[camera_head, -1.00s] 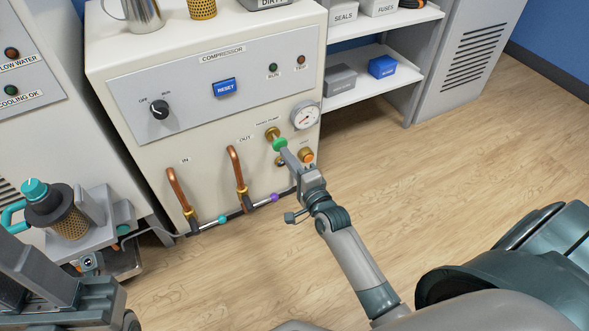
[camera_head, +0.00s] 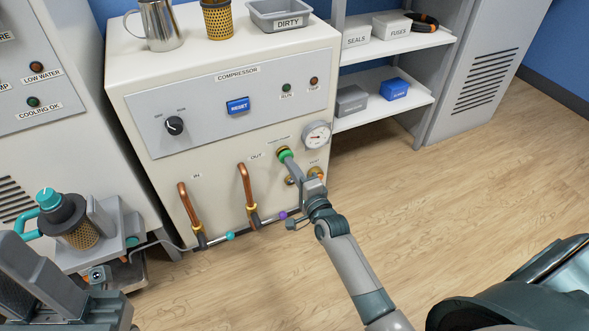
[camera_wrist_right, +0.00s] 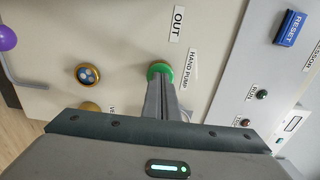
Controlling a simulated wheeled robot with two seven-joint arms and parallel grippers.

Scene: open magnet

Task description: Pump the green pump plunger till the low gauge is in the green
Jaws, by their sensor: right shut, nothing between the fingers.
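The green pump plunger (camera_head: 286,155) is a round green knob on a brass fitting on the front of the compressor, under the hand pump label. It also shows in the right wrist view (camera_wrist_right: 158,71). My right gripper (camera_head: 290,164) is shut and empty, its fingertips against or right at the knob's outer face. In the right wrist view the closed fingers (camera_wrist_right: 161,88) cover the knob's lower part. The low gauge (camera_head: 317,134) is a round white dial right of the plunger; its needle is too small to read. Part of my left arm's end (camera_head: 55,285) shows at the lower left; its jaws are unclear.
Copper pipes (camera_head: 246,186) stand out left of the plunger. A brass fitting (camera_wrist_right: 88,75) sits beside the plunger. The blue reset button (camera_head: 238,105) is on the panel above. A pump with a mesh filter (camera_head: 82,235) stands at left.

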